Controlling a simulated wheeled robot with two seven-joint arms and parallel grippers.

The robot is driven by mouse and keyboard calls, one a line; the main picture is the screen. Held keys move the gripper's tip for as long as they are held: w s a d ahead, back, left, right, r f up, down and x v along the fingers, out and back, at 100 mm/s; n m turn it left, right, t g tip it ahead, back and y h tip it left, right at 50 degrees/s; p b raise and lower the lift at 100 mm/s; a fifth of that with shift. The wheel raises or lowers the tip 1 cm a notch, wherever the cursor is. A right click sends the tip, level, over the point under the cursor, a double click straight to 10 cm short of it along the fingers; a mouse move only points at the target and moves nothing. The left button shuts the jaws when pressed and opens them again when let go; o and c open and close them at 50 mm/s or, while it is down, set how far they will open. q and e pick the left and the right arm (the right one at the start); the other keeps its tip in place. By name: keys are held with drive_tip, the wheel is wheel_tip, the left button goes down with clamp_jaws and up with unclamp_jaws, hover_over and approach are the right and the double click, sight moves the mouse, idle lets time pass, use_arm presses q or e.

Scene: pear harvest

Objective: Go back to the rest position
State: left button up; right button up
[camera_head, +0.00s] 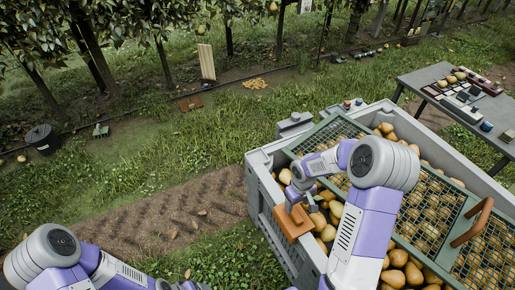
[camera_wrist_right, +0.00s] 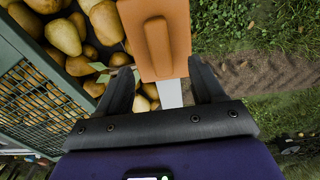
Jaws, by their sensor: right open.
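My right arm reaches over a grey crate (camera_head: 262,160) full of yellow-brown pears (camera_head: 397,262). My right gripper (camera_head: 304,200) is above the crate's near left part, beside an orange-brown piece (camera_head: 295,222) at the rim. In the right wrist view my right gripper (camera_wrist_right: 165,88) has its two dark fingers spread apart. The orange-brown piece (camera_wrist_right: 158,40) lies beyond and between the fingertips, with a pale strip under it. I cannot tell whether the fingers touch it. Pears (camera_wrist_right: 62,36) show to its left. My left arm shows at the bottom left; its gripper is not in view.
Green mesh panels (camera_head: 425,205) lie over the pears, one with a brown handle (camera_head: 472,222). A grey table (camera_head: 415,78) with small items stands at the right. A black bucket (camera_head: 42,138) stands at the far left. Grass and bare soil left of the crate are open.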

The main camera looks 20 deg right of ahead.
drive_tip(key=s+a+f+m+y+p, duration=0.1)
drive_tip(key=s+a+f, duration=0.1)
drive_tip(key=s+a, duration=0.2)
drive_tip(key=s+a+f+m+y+p, duration=0.1)
drive_tip(key=s+a+f+p, duration=0.1)
drive_tip(key=a, duration=0.9)
drive_tip(key=s+a+f+m+y+p, duration=0.1)
drive_tip(key=s+a+f+y, duration=0.1)
drive_tip(key=s+a+f, duration=0.2)
drive_tip(key=s+a, duration=0.3)
drive_tip(key=a, duration=0.1)
drive_tip(key=shift+f+m, duration=0.25)
drive_tip(key=shift+m, duration=0.05)
drive_tip(key=shift+a, duration=0.1)
